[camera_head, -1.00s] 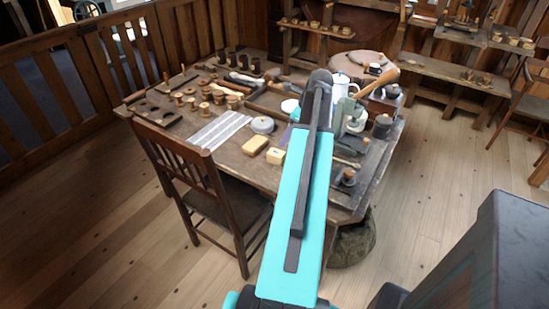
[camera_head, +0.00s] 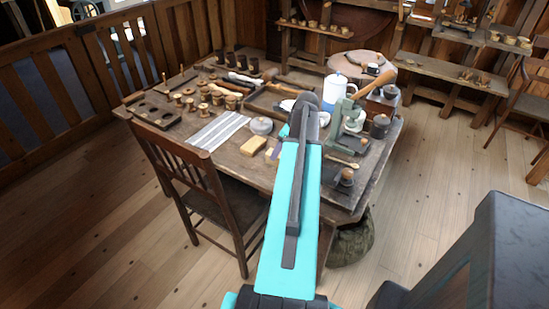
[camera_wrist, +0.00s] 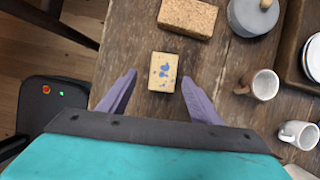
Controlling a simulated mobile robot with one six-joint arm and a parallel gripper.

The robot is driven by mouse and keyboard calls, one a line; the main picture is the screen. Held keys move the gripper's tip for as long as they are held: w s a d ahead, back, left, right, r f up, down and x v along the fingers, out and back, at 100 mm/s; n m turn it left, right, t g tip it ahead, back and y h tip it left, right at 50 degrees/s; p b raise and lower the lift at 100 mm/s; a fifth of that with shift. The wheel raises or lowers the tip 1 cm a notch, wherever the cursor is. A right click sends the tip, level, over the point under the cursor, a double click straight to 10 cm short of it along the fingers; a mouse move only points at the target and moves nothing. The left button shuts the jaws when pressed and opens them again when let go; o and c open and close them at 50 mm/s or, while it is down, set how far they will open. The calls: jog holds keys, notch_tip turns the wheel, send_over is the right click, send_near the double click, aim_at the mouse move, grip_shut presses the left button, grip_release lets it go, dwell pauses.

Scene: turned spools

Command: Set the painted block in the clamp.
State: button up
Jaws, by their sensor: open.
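The painted block (camera_wrist: 162,73) is a small pale wooden block with blue paint marks on top. It lies on the worn wooden table, and in the head view my arm mostly hides it. My gripper (camera_wrist: 159,80) is open and empty, with its two purple fingers reaching toward the block from either side, apart from it in the picture. I cannot tell their height above the table. The clamp (camera_head: 341,126) appears to be the green upright tool on the right part of the table, just right of my arm in the head view.
A cork-like block (camera_wrist: 188,17) and a grey lidded pot (camera_wrist: 250,17) lie beyond the painted block. A brown mug (camera_wrist: 262,85) and a white mug (camera_wrist: 300,134) stand to the right. A wooden chair (camera_head: 205,190) is at the table's near side.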

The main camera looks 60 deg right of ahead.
jog(key=shift+w+f, duration=0.1)
dwell(0.3)
jog(key=shift+w+d+f+p, duration=0.15)
jog(key=shift+w+f+p, duration=0.3)
jog(key=shift+f, duration=0.3)
jog(key=shift+p+x, duration=0.3)
jog(key=shift+x, duration=1.35)
jog(key=shift+c, duration=0.2)
jog(key=shift+d, duration=0.1)
jog(key=c, duration=1.2)
jog(key=shift+c, duration=0.2)
jog(key=shift+r, duration=0.2)
jog(key=shift+r+b, duration=0.9)
jog(key=shift+r, duration=3.9)
